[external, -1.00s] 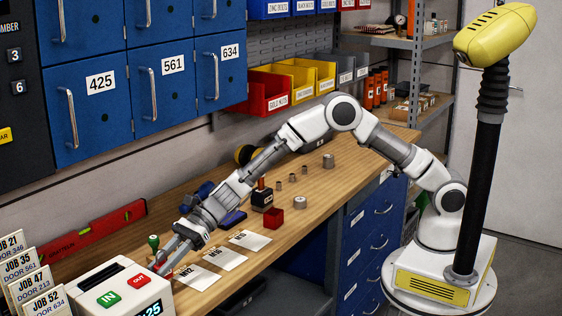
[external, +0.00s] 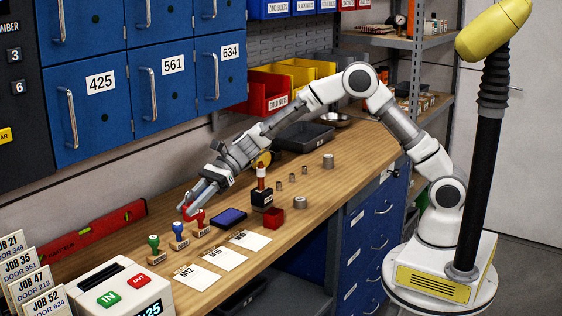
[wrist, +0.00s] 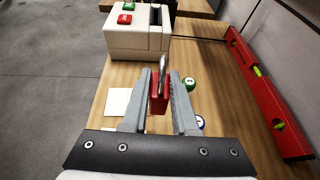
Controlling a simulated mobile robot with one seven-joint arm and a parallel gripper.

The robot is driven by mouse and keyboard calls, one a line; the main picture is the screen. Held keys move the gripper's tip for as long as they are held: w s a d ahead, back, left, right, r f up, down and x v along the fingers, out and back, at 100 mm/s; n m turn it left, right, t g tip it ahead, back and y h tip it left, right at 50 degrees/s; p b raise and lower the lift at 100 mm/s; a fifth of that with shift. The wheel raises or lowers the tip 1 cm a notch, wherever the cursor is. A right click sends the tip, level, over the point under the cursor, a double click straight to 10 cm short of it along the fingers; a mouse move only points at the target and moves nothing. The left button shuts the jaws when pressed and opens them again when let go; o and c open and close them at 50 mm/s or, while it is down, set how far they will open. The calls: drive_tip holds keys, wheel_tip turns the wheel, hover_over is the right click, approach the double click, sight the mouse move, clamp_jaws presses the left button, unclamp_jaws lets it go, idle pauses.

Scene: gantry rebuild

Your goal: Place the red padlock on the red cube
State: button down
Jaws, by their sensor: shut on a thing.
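The red padlock (wrist: 158,102) is clamped between the two grey fingers of my gripper (wrist: 160,88) in the wrist view, its metal shackle pointing away from the wrist. In the external view my gripper (external: 190,205) is above the bench beside the stamps, with the padlock (external: 189,213) a small red patch at its fingertips, partly hidden by the fingers. The red cube (external: 273,219) sits on the bench to the right of my gripper, near the front edge, with nothing on it. My gripper is well apart from the cube.
Green (external: 154,246), blue (external: 179,237) and red (external: 199,222) handled stamps stand below my gripper. A blue ink pad (external: 229,217), a black block (external: 262,197) and white cards (external: 224,258) lie around the cube. A white time clock (external: 122,292) and red level (external: 95,232) are left.

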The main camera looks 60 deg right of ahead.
drive_tip(key=d+r+p, duration=0.1)
drive_tip(key=d+r, duration=0.1)
drive_tip(key=d, duration=1.9)
drive_tip(key=s+d+r+p, duration=0.1)
drive_tip(key=s+d, duration=0.3)
drive_tip(key=d, duration=0.4)
drive_tip(key=s+d+r, duration=0.1)
drive_tip(key=s+d, duration=0.4)
drive_tip(key=d, duration=0.2)
hover_over(273, 211)
drive_tip(key=shift+n+g, duration=0.3)
drive_tip(key=shift+g, duration=0.1)
wheel_tip(273, 211, down, 6)
drive_tip(key=shift+s+f+b, duration=0.15)
drive_tip(key=shift+f+b, duration=0.1)
drive_tip(key=shift+b, duration=0.05)
drive_tip(key=shift+a+f, duration=0.1)
drive_tip(key=shift+f, duration=1.9)
drive_tip(key=shift+f+b, duration=0.15)
drive_tip(key=shift+b, duration=0.15)
drive_tip(key=c, duration=0.7)
unclamp_jaws()
